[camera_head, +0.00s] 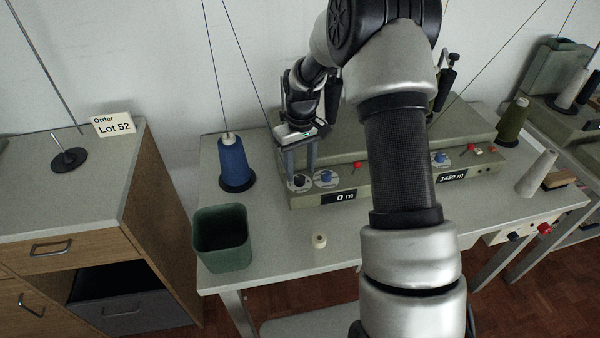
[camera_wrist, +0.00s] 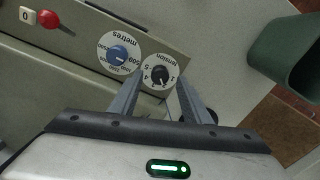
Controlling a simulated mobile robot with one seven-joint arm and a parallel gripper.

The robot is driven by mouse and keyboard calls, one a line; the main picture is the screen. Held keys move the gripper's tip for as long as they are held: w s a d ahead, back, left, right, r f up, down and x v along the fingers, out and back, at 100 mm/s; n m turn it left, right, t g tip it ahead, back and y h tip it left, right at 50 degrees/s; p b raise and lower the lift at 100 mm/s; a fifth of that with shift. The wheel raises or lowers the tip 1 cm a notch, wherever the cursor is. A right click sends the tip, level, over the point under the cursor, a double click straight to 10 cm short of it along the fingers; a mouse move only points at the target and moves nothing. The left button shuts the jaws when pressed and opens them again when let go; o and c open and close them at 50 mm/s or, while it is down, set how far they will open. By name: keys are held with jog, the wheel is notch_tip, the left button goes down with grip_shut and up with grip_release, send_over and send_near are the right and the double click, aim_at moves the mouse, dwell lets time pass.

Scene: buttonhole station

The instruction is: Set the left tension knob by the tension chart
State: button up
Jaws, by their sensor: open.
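The left tension knob (camera_head: 299,181) is a small dark knob on a white numbered dial, at the left end of the grey winder's front. In the wrist view the tension knob (camera_wrist: 159,74) and its dial show upside down; I cannot read its setting surely. My gripper (camera_head: 300,168) points down over this dial. Its fingers are open, one on each side of the knob, and seem empty in the wrist view (camera_wrist: 158,88). Contact with the knob cannot be told. A blue metres knob (camera_head: 326,177) sits just right of it. I see no tension chart.
A display (camera_head: 345,196) reads 0 m; another (camera_head: 452,177) reads 1450 m. A blue thread cone (camera_head: 235,163) and green bin (camera_head: 222,240) stand left. A card (camera_head: 112,125) reads Order Lot 52. A small pale spool (camera_head: 319,241) lies near the front edge.

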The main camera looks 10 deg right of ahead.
aim_at(301, 177)
notch_tip(301, 177, up, 15)
jog(key=p, duration=0.1)
jog(key=shift+d, duration=0.15)
jog(key=s+r+m+t+p, duration=0.15)
jog(key=s+r+p, duration=0.25)
jog(key=s+r, duration=1)
jog(key=s+r+m+t+p, duration=0.2)
jog(key=s+r+t+p, duration=0.2)
jog(key=s, duration=1.1)
notch_tip(301, 177, up, 3)
jog(key=shift+a+f, duration=0.2)
jog(key=shift+a, duration=0.1)
